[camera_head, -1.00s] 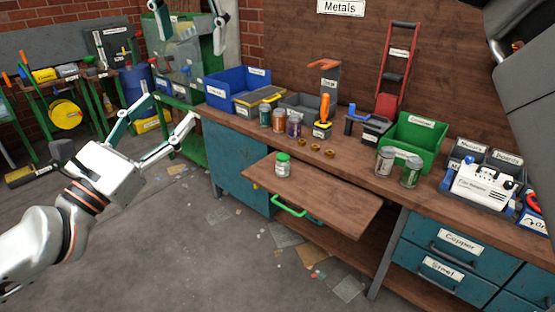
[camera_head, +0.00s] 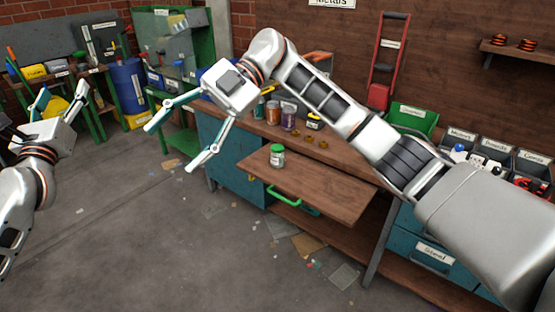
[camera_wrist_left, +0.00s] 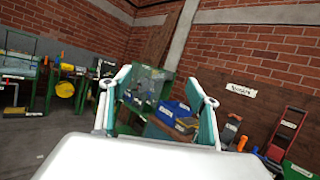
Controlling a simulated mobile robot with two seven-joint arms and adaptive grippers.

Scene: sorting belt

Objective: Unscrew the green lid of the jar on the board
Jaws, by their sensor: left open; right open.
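A clear jar (camera_head: 277,160) with a green lid (camera_head: 277,148) stands upright on the pull-out wooden board (camera_head: 330,190). My right gripper (camera_head: 171,147) is open and empty, left of the jar and clear of it. Its arm comes in from the right, across the bench. My left gripper (camera_head: 60,98) is open and empty at the far left, well away from the jar. In the left wrist view, my left gripper (camera_wrist_left: 157,76) has its fingers apart with nothing between them; the jar does not show there.
Cans (camera_head: 272,112) and brass rings (camera_head: 308,138) stand on the bench behind. A green bin (camera_head: 412,118) and labelled containers are at right, partly behind my right arm. The floor in front is open, with scattered scraps.

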